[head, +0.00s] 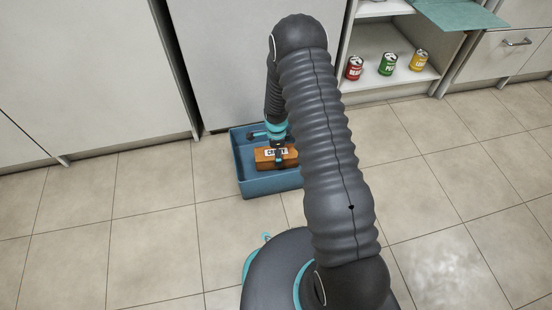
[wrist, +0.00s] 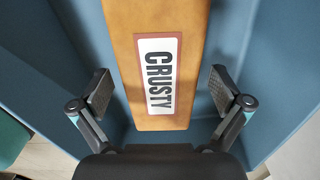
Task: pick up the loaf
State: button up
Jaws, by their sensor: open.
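The loaf (head: 264,162) is an orange-brown block lying inside the blue crate (head: 271,186) on the floor. In the wrist view the loaf (wrist: 133,60) runs down from the top edge, with a white label reading "CRUSTY" on its upper face. My gripper (wrist: 162,90) is open, with one finger on each side of the loaf's near end. Gaps show between the fingers and the loaf's sides. In the head view my gripper (head: 279,153) is over the loaf and hides part of it; my arm also covers the crate's right side.
The crate's blue walls (wrist: 62,50) rise close outside both fingers. Cabinet fronts (head: 240,60) stand right behind the crate. A red can (head: 354,68), a green can (head: 387,63) and a yellow can (head: 419,61) stand on an open shelf at right. Tiled floor is clear at left.

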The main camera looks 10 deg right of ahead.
jog(key=shift+r, duration=0.1)
jog(key=c, duration=1.4)
